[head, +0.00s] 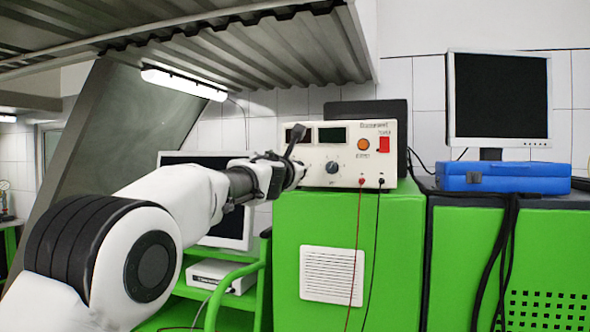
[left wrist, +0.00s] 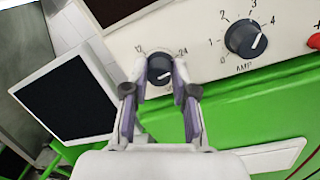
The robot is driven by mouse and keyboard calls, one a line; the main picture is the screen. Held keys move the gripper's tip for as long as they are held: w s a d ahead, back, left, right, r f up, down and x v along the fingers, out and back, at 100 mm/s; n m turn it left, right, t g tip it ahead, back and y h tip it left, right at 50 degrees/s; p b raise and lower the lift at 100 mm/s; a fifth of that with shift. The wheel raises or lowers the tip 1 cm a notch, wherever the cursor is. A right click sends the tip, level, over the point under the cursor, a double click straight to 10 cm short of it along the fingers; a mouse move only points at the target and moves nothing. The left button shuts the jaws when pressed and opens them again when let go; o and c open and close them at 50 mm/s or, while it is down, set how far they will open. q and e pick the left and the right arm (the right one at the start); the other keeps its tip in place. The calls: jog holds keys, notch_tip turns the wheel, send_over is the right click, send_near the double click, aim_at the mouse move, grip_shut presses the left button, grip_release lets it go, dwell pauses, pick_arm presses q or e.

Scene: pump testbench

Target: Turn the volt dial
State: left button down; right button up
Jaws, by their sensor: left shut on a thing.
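The power supply (head: 350,150) is a white box with a dark display, an orange button and a red switch on its front. In the left wrist view the dark round volt dial (left wrist: 160,68) sits between the marks 12 and 24, with a light pointer line on its face. My left gripper (head: 297,174) is at the lower left of the panel. In the left wrist view my left gripper (left wrist: 160,78) has its two fingers on either side of the volt dial, shut on it. In the head view the gripper hides this dial. My right gripper is not in view.
The amp dial (head: 333,167), also in the left wrist view (left wrist: 246,39), is close to the right of the volt dial. Red and black leads hang down the green cabinet (head: 290,250). A blue case (head: 505,184) and a monitor (head: 500,95) stand right.

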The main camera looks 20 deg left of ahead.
pick_arm(q)
jog(key=shift+s+r, duration=0.1)
jog(key=shift+r, duration=0.2)
jog(key=c, duration=1)
grip_release()
jog(key=shift+o, duration=0.3)
jog(key=shift+f, duration=0.2)
